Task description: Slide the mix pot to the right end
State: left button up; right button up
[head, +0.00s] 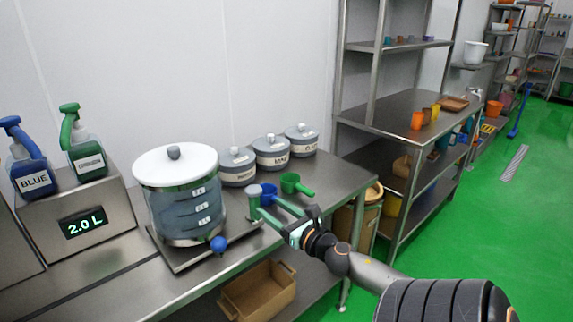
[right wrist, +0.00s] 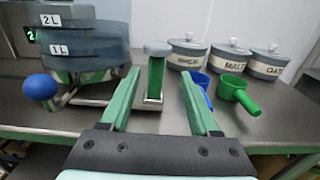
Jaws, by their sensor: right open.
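The mix pot (head: 186,205) is a clear, graduated vessel with a white lid and a blue knob (head: 218,244) low at its front. It stands upright on a flat metal plate (head: 181,265) on the steel bench; its lower part also shows in the right wrist view (right wrist: 75,45). A green post with a grey top (right wrist: 156,75) rises from a small metal base at the plate's right side. My right gripper (right wrist: 160,80) is open, its green fingers either side of the post in that view; contact cannot be told. My left gripper is out of view.
A blue scoop (head: 268,193) and a green scoop (head: 291,184) lie just beyond my right gripper. Several lidded grey canisters (head: 272,153) line the wall. A display reading 2.0 L (head: 84,223) and two spray bottles stand left. The bench's right end (head: 350,180) is clear.

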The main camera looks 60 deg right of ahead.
jog(key=shift+v, duration=2.35)
